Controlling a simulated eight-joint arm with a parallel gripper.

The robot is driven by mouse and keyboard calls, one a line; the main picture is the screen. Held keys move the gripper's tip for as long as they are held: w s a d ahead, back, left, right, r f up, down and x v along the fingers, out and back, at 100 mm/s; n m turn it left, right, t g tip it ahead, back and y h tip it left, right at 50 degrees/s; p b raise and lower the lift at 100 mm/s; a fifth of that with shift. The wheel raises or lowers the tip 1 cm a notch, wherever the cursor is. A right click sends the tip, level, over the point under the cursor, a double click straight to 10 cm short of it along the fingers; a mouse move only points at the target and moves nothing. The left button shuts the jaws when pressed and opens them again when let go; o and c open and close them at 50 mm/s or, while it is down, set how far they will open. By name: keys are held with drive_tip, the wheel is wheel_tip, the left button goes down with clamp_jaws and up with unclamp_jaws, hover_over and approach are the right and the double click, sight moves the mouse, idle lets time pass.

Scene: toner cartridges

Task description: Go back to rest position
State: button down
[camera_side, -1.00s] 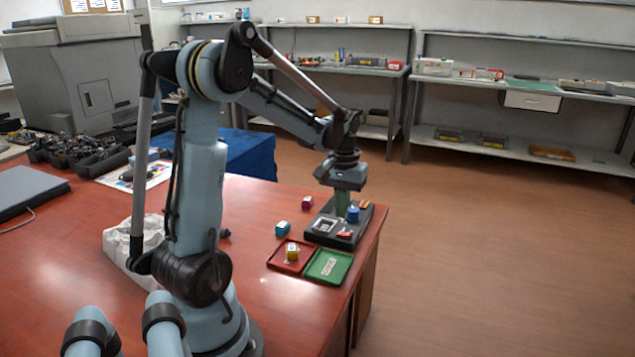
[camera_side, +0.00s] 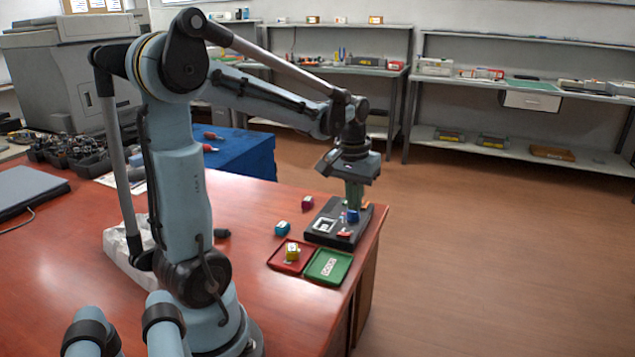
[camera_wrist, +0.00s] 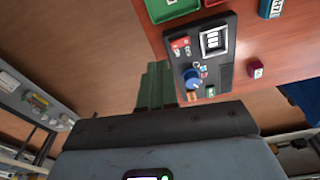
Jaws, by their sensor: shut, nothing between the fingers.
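My gripper (camera_side: 354,195) is above the right part of a black panel (camera_side: 325,232) near the table's right edge. In the wrist view its green fingers (camera_wrist: 157,84) are together, with nothing seen between them. The black panel also shows in the wrist view (camera_wrist: 228,72), with a blue knob (camera_wrist: 191,78), a white-framed square and a red switch on it. In the side view the blue knob (camera_side: 352,216) is just below the fingertips, partly behind them; I cannot tell whether they touch.
Free floor lies beyond the table's right edge.

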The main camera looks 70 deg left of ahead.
drive_tip(key=s+d+m+t, duration=0.2)
drive_tip(key=d+m+t, duration=0.1)
drive_tip(key=d, duration=0.5)
drive_tip(key=s+d+r+m+t, duration=0.1)
drive_tip(key=d+m, duration=0.3)
drive_tip(key=d, duration=0.5)
drive_tip(key=shift+s+t+h, duration=0.3)
drive_tip(key=shift+s+t, duration=0.1)
drive_tip(key=shift+t, duration=0.5)
drive_tip(key=shift+r, duration=0.1)
